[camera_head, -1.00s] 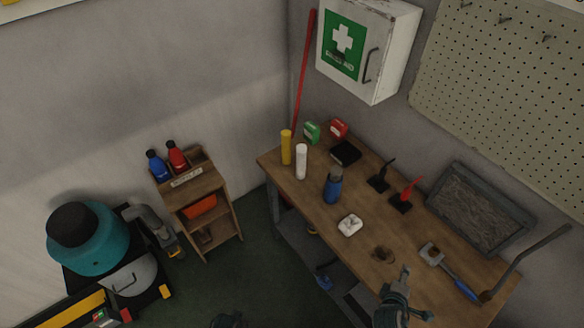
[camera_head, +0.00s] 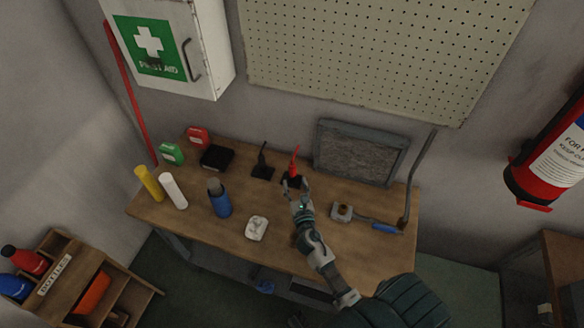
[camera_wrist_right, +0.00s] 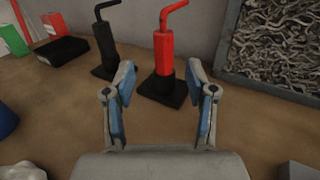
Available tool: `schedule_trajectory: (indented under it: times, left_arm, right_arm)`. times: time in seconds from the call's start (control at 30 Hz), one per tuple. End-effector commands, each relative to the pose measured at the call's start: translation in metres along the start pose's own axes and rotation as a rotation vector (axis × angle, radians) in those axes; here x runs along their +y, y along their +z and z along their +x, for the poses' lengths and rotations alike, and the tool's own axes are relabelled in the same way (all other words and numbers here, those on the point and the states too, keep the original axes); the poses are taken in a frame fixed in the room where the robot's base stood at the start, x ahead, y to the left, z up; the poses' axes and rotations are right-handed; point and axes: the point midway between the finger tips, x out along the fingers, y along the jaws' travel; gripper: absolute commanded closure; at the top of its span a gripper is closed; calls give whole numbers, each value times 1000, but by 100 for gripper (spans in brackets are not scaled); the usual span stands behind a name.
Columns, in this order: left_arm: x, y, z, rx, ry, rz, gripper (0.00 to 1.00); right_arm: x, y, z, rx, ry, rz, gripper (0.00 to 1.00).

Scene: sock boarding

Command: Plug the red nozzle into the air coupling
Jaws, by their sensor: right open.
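The red nozzle (camera_head: 295,162) stands upright in a black base on the workbench, with a bent tip. In the right wrist view it (camera_wrist_right: 165,47) stands ahead, between and beyond the fingers. My right gripper (camera_head: 295,184) is open and empty just in front of it, the fingers spread to either side and apart from it. A grey block with a brass-coloured round top (camera_head: 341,210), possibly the air coupling, sits on the bench to the right, by a blue-handled tool (camera_head: 383,227). My left gripper is not in view.
A black nozzle (camera_head: 262,161) in a similar base stands left of the red one. A framed grey panel (camera_head: 361,152) stands behind to the right. A blue bottle (camera_head: 219,198) and a white lump (camera_head: 257,228) are at the left. A bent metal bar (camera_head: 416,176) rises at the right end.

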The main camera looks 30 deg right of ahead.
Motion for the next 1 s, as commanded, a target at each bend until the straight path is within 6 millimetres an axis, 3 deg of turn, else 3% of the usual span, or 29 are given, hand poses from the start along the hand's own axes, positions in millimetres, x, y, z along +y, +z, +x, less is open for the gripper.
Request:
schedule_trajectory:
  times: [0.1, 0.37, 0.6, 0.87, 1.0]
  left_arm:
    - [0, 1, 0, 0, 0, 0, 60]
    - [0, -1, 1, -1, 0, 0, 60]
    - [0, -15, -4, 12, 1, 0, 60]
    - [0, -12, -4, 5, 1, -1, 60]
    - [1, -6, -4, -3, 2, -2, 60]
  right_arm:
    - [0, 0, 18, 0, -1, 1, 44]
    - [-4, -4, 41, 0, -2, 3, 44]
    - [-6, -7, 74, 1, -1, 3, 44]
    - [-7, -7, 76, 1, -1, 2, 44]
    - [-7, -7, 77, 1, -1, 2, 76]
